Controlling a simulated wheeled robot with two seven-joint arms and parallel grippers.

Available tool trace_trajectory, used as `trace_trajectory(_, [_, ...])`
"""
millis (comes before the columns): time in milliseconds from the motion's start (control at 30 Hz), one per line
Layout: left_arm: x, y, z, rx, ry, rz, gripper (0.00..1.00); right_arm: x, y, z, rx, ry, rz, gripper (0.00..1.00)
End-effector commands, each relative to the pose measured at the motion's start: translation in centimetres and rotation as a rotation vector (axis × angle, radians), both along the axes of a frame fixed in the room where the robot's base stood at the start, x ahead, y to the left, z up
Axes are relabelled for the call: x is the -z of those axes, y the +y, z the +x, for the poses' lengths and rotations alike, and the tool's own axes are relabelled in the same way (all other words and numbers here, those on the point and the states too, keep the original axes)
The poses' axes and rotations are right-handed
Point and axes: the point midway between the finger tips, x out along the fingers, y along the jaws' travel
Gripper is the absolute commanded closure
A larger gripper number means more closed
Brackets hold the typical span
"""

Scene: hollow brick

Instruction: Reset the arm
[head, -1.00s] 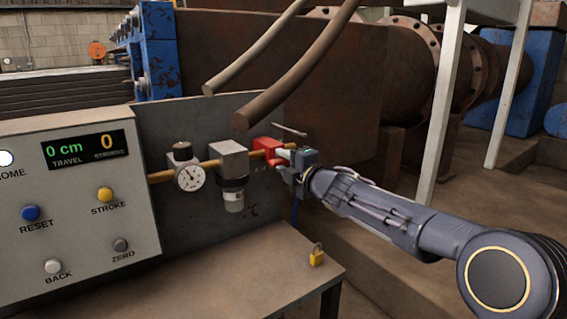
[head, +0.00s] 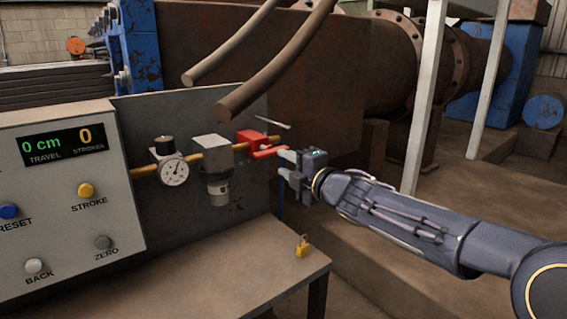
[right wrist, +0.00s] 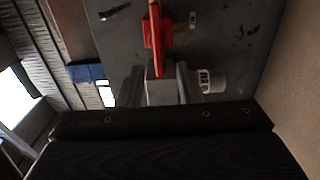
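The red valve handle points toward the gripper in the head view. The control panel (head: 60,225) at left has a display (head: 62,143) reading 0 cm travel and 0 strokes. Its blue reset button (head: 8,211) is at the left picture edge. My left gripper is not in view.
A pressure gauge (head: 174,171) and a grey filter unit (head: 213,165) sit on the pipe left of the valve. Two thick brown hoses (head: 275,65) hang above. A yellow padlock (head: 302,246) rests on the bench (head: 225,275). Open floor lies to the right.

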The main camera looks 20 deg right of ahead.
Motion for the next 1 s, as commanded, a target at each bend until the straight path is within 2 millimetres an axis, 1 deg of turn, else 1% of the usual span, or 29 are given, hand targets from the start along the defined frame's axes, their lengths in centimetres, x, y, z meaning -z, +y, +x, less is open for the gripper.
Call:
trace_trajectory(267, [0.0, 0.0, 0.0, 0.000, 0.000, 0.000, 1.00, 0.0, 0.0, 0.0, 0.002, 0.001, 0.003, 0.67])
trace_trajectory(367, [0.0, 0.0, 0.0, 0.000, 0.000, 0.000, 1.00, 0.0, -1.1, -0.9, 0.047, 0.038, 0.061, 0.67])
trace_trajectory(433, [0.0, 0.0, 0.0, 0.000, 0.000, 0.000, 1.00, 0.7, -2.9, -2.7, 0.126, 0.112, 0.170, 0.67])
trace_trajectory(467, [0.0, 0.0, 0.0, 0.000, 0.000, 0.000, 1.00, 1.2, -3.9, -3.8, 0.172, 0.156, 0.236, 0.67])
trace_trajectory(500, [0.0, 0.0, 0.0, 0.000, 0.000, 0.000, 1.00, 2.1, -5.2, -5.7, 0.240, 0.226, 0.341, 0.67])
trace_trajectory(567, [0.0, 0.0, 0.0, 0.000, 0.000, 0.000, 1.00, 4.3, -6.8, -9.0, 0.349, 0.344, 0.514, 0.67])
trace_trajectory(600, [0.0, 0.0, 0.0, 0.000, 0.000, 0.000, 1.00, 6.0, -7.5, -11.5, 0.419, 0.427, 0.633, 0.67])
trace_trajectory(667, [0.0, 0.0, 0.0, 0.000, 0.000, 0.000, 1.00, 8.7, -8.0, -15.2, 0.517, 0.550, 0.802, 0.67])
trace_trajectory(700, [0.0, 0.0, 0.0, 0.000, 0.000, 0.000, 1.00, 10.6, -8.0, -17.6, 0.576, 0.630, 0.905, 0.67])
trace_trajectory(767, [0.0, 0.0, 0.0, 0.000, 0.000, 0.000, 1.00, 13.1, -7.5, -20.9, 0.651, 0.739, 1.043, 0.67])
trace_trajectory(800, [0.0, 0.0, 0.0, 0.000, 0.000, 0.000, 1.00, 14.5, -7.0, -22.9, 0.693, 0.805, 1.120, 0.67])
trace_trajectory(900, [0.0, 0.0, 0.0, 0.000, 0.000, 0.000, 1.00, 17.4, -5.4, -27.1, 0.778, 0.946, 1.276, 0.67])
trace_trajectory(1000, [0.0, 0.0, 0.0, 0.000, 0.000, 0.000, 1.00, 19.6, -3.8, -30.5, 0.844, 1.066, 1.396, 0.67])
